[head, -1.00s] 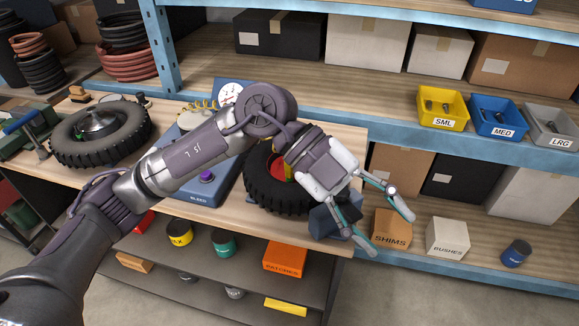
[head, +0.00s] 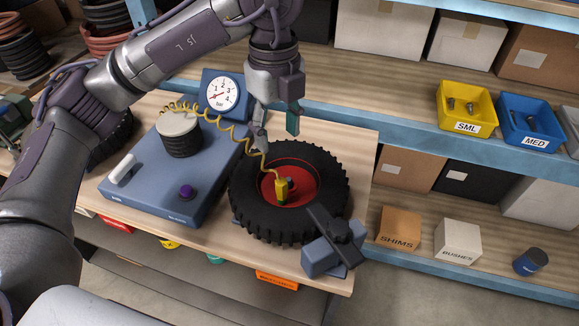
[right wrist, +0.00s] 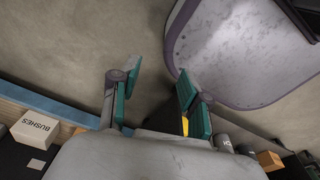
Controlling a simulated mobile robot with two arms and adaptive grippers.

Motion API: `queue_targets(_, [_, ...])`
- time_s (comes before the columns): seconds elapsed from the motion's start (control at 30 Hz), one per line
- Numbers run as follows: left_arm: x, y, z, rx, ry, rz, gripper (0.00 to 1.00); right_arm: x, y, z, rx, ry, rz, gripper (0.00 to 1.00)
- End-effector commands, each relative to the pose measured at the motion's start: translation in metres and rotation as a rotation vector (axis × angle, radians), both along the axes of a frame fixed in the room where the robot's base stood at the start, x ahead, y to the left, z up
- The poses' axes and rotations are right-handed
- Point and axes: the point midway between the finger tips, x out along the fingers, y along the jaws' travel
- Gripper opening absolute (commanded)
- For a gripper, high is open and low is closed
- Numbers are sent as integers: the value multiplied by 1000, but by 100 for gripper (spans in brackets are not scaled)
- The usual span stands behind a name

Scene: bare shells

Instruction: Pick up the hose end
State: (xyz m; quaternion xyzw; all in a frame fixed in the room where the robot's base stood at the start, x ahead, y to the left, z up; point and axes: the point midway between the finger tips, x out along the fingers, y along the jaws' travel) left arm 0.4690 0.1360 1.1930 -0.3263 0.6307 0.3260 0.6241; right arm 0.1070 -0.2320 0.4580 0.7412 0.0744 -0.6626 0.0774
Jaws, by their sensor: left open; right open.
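The yellow hose end (head: 281,188) sits in the red hub (head: 302,190) of a black tyre (head: 247,205) on the workbench. A coiled yellow hose (head: 222,126) runs from it back to the blue inflator (head: 160,185) with a white gauge (head: 221,93). My left gripper (head: 277,130) points down, open and empty, just behind the tyre and above the hose end in the picture. Its left finger is close to the hose; I cannot tell whether they touch. My right gripper (right wrist: 158,98) is open and empty in the right wrist view, above the floor.
A blue block with a dark handle (head: 328,255) is at the tyre's front right, by the bench edge. Another tyre (head: 110,140) is partly behind my left arm. Shelves at right hold a yellow bin (head: 466,98), a blue bin (head: 530,112) and boxes.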

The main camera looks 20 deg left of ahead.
Motion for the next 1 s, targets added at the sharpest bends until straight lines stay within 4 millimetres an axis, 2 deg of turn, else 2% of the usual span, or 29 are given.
queue_targets(0.17, [0, 2, -18, 7, 3, 5, 54, -1, -1, 6, -1, 2, -2, 46])
queue_targets(0.4, [-1, 1, -64, 6, 3, 4, 54, -33, -2, 15, -4, 47, -2, 46])
queue_targets(0.47, [-1, 1, -73, 7, 3, 4, 54, -36, -2, 17, -5, 51, -2, 46])
queue_targets(0.63, [-1, 1, -85, 5, 0, 2, 54, -30, -3, 19, -5, 43, -1, 46])
queue_targets(0.77, [-2, -1, -96, 6, 4, 2, 54, -16, -3, 31, -4, 23, -1, 46])
queue_targets(0.87, [-2, -3, -111, 6, 3, 3, 54, -10, -3, 43, -4, 12, 0, 46])
queue_targets(1.0, [-1, -3, -131, 5, 2, 4, 54, -11, -4, 46, -5, 13, 1, 46])
